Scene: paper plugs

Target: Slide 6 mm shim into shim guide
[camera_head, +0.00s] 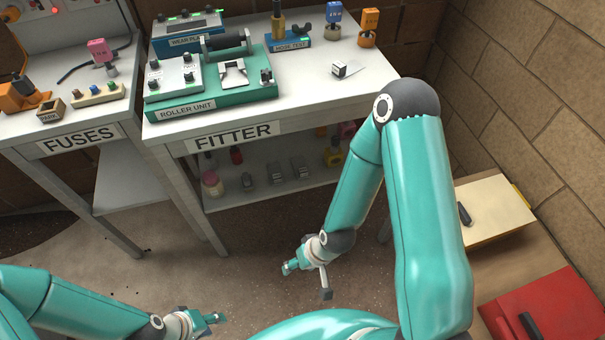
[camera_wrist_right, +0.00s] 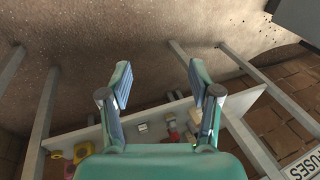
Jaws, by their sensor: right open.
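A small pale metal piece with a dark marking (camera_head: 346,69), possibly the shim, lies on the right part of the FITTER table. A metal bracket (camera_head: 233,73) sits on the green ROLLER UNIT base (camera_head: 215,100); I cannot tell whether it is the shim guide. My right gripper (camera_head: 291,266) hangs low in front of the table, away from both. In the right wrist view it (camera_wrist_right: 158,75) is open with nothing between its fingers. My left gripper (camera_head: 212,319) is low at the bottom left, far from the table, and its jaws are too small to read.
The FITTER table (camera_head: 300,110) has a lower shelf with several small items. A blue block (camera_head: 290,42) and orange and blue tagged plugs stand at the back. The FUSES table (camera_head: 50,125) is at left. A red box (camera_head: 545,310) and brick wall are at right.

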